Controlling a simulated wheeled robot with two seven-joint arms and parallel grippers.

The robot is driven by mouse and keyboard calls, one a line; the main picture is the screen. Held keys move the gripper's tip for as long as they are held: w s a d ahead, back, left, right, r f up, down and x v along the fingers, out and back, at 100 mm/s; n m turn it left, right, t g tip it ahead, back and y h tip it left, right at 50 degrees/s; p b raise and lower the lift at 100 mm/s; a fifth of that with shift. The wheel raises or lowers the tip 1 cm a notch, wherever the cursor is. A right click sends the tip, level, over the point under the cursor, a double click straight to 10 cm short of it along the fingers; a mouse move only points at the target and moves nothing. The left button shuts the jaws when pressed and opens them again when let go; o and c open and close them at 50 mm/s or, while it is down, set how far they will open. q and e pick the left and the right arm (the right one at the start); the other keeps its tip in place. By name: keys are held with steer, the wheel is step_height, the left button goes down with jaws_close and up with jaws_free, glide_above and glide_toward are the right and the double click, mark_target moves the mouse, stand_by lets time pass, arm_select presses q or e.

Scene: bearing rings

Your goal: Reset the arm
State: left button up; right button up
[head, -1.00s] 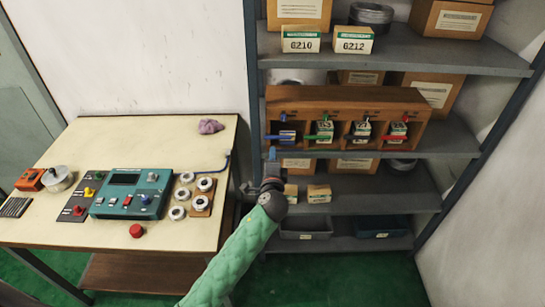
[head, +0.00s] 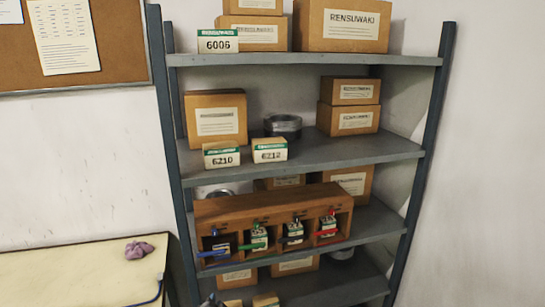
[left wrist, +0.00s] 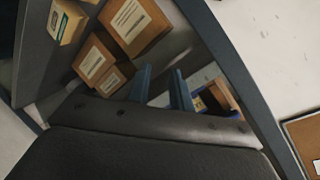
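My left gripper (head: 211,299) shows only as a dark tip at the bottom edge of the head view, in front of the lower shelf. In the left wrist view its two blue fingers (left wrist: 161,88) stand apart with nothing between them, so it is open and empty. The rest of the left arm is below the head view. My right gripper is in neither view.
A grey shelf unit (head: 300,158) holds boxes and a wooden rack (head: 275,203) with small boxes and coloured levers in its bays. A cream table (head: 75,275) with a purple cloth (head: 138,250) stands at the left. Bare wall lies between table and corkboard (head: 90,48).

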arm_select(q)
steer(key=s+f+n+g+h, duration=0.15)
steer(key=s+f, duration=0.35)
steer(key=f, duration=0.6)
steer(key=s+f+n+g, duration=0.25)
steer(key=s+f, duration=0.35)
steer(key=f, duration=0.5)
steer(key=s+f+n+g+h, duration=0.1)
steer(key=s+f+g, duration=0.3)
steer(key=f, duration=0.7)
steer(key=s+f+g, duration=0.1)
steer(key=s+f, duration=0.4)
steer(key=s, duration=0.5)
steer(key=s+f+n+g, duration=0.1)
steer(key=s+f, duration=0.5)
steer(key=s, duration=0.5)
steer(key=s+f+g, duration=0.2)
steer(key=s+f, duration=0.4)
steer(key=s, duration=0.5)
steer(key=shift+a+n+b, duration=0.3)
steer(key=shift+a+b, duration=0.05)
steer(key=shift+b, duration=0.05)
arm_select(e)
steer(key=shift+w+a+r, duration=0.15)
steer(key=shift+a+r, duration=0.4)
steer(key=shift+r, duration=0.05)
